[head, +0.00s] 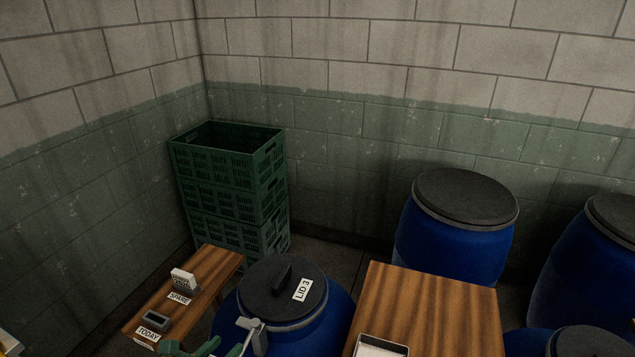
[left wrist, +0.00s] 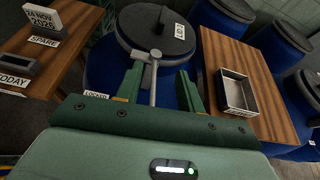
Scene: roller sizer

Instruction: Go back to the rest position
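My left gripper (head: 190,349) shows at the bottom edge of the head view, just left of a closed blue barrel (head: 342,318). In the left wrist view my left gripper (left wrist: 160,88) has its two green fingers apart. A grey metal lever (left wrist: 153,80) of the barrel's clamp ring shows between them, with gaps on both sides. The barrel's dark lid (head: 270,290) has a handle and a "LID 3" label. The lever (head: 252,335) also shows at the barrel's front in the head view. A "LOCKED" label (left wrist: 96,94) is beside the left finger. My right gripper is not in view.
A wooden bench (head: 222,262) at left bears a date block (head: 183,280) and a grey holder (head: 156,320). A wooden table (head: 430,300) at right bears a metal tray (left wrist: 237,95). Green crates (head: 230,190) are stacked in the corner. More blue barrels (head: 450,245) stand right.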

